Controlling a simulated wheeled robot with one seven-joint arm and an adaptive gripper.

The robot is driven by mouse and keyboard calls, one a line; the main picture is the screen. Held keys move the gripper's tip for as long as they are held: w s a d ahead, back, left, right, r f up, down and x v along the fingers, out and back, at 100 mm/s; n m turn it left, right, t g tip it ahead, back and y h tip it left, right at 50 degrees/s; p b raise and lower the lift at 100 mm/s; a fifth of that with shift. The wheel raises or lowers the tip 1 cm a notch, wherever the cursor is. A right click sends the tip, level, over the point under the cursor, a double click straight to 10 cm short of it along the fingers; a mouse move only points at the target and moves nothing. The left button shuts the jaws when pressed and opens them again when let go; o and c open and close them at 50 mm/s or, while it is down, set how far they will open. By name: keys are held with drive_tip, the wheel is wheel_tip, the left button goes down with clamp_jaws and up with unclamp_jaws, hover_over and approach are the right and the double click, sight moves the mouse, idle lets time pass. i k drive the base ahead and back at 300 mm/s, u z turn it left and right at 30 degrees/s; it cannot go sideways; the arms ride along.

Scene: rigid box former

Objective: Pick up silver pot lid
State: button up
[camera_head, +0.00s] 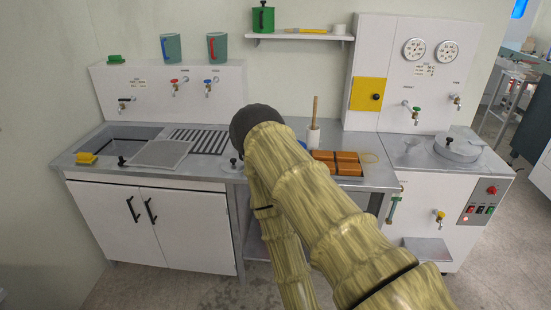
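A round silver lid (457,148) with a dark knob sits on top of the white machine at the right. It looks flat and closed over a round opening. A second, smaller silver disc with a dark knob (233,162) lies on the counter left of my arm, partly hidden by it. I cannot tell which of the two is the pot lid. My arm rises from the bottom right to a dark joint in the middle, then drops toward the bottom. My gripper is not in view.
The metal counter (222,178) holds a sink, a grey mesh panel (160,153), a yellow object (86,158) and orange-brown blocks (337,162). A white stick holder (313,136) stands behind the blocks. Taps stick out from the back panels. A shelf (300,37) hangs above.

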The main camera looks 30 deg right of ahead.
sight(233, 165)
drive_tip(key=z, duration=0.6)
drive_tip(key=i, duration=0.7)
drive_tip(key=z, duration=0.3)
